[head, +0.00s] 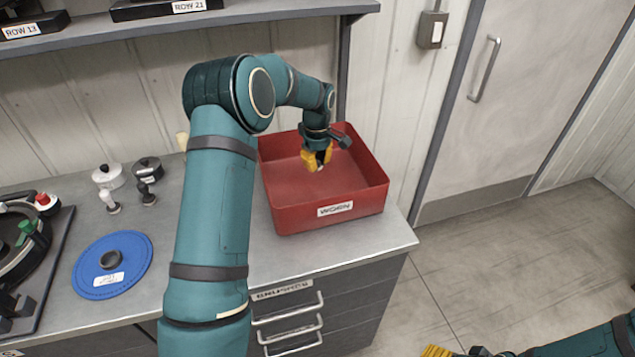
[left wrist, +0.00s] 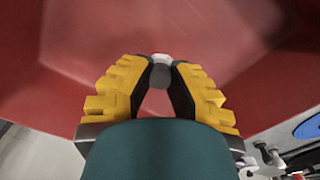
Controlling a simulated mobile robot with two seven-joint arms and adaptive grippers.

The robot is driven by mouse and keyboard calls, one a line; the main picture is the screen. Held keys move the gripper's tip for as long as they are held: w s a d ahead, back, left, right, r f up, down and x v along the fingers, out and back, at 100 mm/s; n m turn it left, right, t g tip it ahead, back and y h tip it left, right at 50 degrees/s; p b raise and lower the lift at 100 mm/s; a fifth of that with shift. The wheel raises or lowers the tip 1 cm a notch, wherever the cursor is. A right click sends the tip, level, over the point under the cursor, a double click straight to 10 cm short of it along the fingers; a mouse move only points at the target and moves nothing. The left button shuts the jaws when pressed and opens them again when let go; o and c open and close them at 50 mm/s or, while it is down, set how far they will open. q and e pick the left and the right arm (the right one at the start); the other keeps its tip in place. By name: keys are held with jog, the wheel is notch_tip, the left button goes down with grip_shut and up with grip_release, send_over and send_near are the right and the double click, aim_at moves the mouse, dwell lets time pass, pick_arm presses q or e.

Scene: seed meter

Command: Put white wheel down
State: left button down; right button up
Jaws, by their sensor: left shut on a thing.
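My left gripper (head: 318,164) points down inside the red bin (head: 352,215), which is labelled WORN. In the left wrist view its yellow fingers are shut on a small piece with a white end and a grey part, the white wheel (left wrist: 161,60). The wheel is mostly hidden by the fingers in the head view. The bin floor under it looks bare, and I cannot tell how far above the floor the wheel is. My right gripper (head: 437,351) shows only partly at the bottom edge of the head view.
The bin stands at the right end of the grey counter. To the left are a blue disc (head: 128,252), a white canister (head: 107,177), a black canister (head: 147,168), small white (head: 109,202) and black (head: 147,195) pieces, and a dark machine (head: 25,250). A shelf (head: 240,13) is above.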

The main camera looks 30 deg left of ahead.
aim_at(317, 185)
pick_arm(q)
notch_tip(317, 185, down, 2)
jog(key=shift+w+f, duration=0.1)
jog(key=shift+f, duration=0.05)
notch_tip(317, 185, down, 5)
jog(key=shift+r, duration=0.2)
jog(key=shift+b, duration=0.35)
jog(key=shift+f, duration=0.15)
jog(key=c, duration=1)
grip_release()
